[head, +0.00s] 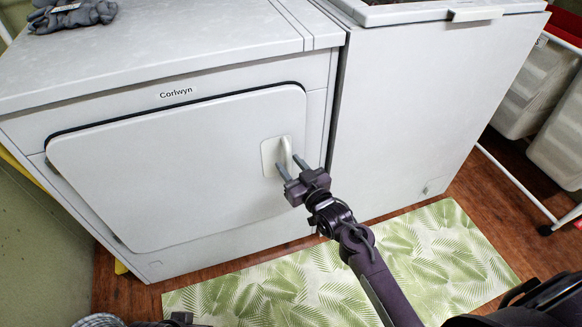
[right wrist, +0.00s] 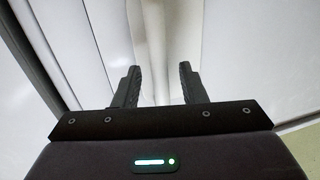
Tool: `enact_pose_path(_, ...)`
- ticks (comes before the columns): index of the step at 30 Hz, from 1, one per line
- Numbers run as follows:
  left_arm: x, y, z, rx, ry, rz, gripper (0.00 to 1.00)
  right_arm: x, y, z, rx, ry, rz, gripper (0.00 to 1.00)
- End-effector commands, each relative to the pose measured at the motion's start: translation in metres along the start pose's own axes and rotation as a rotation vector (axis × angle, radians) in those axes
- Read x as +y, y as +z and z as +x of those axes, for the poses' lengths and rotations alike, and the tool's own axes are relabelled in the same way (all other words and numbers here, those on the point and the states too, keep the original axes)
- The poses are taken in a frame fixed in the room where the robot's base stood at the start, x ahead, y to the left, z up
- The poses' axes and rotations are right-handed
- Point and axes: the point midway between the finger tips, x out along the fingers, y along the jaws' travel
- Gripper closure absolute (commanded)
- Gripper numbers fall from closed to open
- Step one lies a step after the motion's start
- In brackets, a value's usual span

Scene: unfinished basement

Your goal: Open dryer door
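The dryer (head: 90,110) is white, and its front bears the label "Corlwyn". Its wide dryer door (head: 165,175) lies against the front, with a dark line along its top edge; I see no clear opening. The pale upright handle (head: 286,152) sits in a recessed plate near the door's right edge. My right gripper (head: 289,165) is open, its two fingers pointing at the door by the handle. In the right wrist view the handle (right wrist: 155,45) shows beyond and between the spread fingers (right wrist: 160,85); contact is not visible. My left gripper's fingers do not show.
A white chest-like appliance (head: 430,110) stands close on the dryer's right. A green leaf-pattern mat (head: 330,275) covers the wooden floor in front. A white rack with bins (head: 520,95) stands at far right. Grey gloves (head: 72,14) lie on the dryer top.

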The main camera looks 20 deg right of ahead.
Motion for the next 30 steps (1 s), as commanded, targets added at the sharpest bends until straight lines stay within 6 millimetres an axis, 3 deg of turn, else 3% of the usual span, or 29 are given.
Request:
enact_pose_path(8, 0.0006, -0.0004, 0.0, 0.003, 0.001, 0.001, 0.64, -0.0001, 0.0003, 0.0019, -0.001, 0.0, 0.0, 0.62)
enact_pose_path(17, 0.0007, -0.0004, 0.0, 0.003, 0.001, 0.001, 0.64, 0.0, 0.0003, 0.0017, -0.001, 0.0, 0.0, 1.0)
enact_pose_path(30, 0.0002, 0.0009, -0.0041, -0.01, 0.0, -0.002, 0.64, -0.0015, -0.0007, -0.0043, -0.002, 0.008, 0.0, 1.0)
